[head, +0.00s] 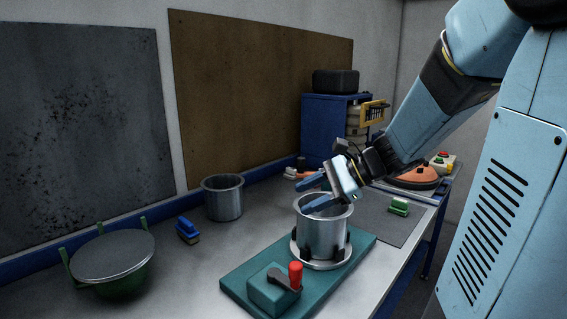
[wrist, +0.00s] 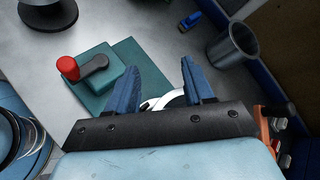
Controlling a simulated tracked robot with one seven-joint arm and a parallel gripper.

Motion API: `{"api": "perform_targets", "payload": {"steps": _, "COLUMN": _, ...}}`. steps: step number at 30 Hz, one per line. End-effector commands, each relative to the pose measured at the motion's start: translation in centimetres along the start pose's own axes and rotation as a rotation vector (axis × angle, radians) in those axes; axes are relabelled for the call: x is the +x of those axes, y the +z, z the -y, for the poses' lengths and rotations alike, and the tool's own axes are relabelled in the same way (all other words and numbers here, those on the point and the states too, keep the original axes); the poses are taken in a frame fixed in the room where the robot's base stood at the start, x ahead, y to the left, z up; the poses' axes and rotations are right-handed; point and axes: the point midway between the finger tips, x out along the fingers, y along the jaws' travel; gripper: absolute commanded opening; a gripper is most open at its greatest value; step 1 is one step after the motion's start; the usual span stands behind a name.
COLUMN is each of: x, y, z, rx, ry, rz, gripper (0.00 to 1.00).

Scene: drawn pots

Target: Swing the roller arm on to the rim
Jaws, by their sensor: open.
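A dark arm (head: 284,280) with an upright red grip (head: 295,275) sits on a teal block (head: 272,292) at the near end of a teal base plate (head: 241,282). The arm also shows in the wrist view (wrist: 94,65), pointing away from the pot. A roller cannot be made out. A grey metal pot (head: 322,235) stands upright on a pale round seat (head: 317,264) on the same plate. My gripper (head: 310,191) is open and empty over the pot's rim; whether it touches is unclear. In the wrist view a pale curved edge (wrist: 172,99) shows between the fingers.
Another grey pot (head: 223,199) stands at the back, with a blue brush-like block (head: 188,231) next to it. A lidded green bowl (head: 112,263) is at left. A green block (head: 399,206) and an orange tool (head: 414,178) lie right.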

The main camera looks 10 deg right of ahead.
Motion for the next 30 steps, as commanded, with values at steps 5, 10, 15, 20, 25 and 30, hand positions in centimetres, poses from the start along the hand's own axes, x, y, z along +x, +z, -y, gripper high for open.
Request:
{"api": "perform_targets", "payload": {"steps": 5, "x": -1.3, "y": -4.5, "z": 5.0, "rx": 0.326, "ry": -0.233, "rz": 0.152, "gripper": 0.52}}
{"api": "perform_targets", "payload": {"steps": 10, "x": -3.6, "y": -9.3, "z": 8.8, "rx": 0.559, "ry": -0.445, "rz": 0.275, "gripper": 0.52}}
{"api": "perform_targets", "payload": {"steps": 15, "x": -5.7, "y": -12.8, "z": 10.6, "rx": 0.688, "ry": -0.587, "rz": 0.351, "gripper": 0.52}}
{"api": "perform_targets", "payload": {"steps": 20, "x": -6.4, "y": -14.0, "z": 11.3, "rx": 0.729, "ry": -0.638, "rz": 0.378, "gripper": 0.52}}
{"api": "perform_targets", "payload": {"steps": 25, "x": -5.2, "y": -13.8, "z": 12.4, "rx": 0.730, "ry": -0.639, "rz": 0.381, "gripper": 0.52}}
{"api": "perform_targets", "payload": {"steps": 30, "x": -3.0, "y": -13.5, "z": 14.2, "rx": 0.730, "ry": -0.636, "rz": 0.380, "gripper": 0.52}}
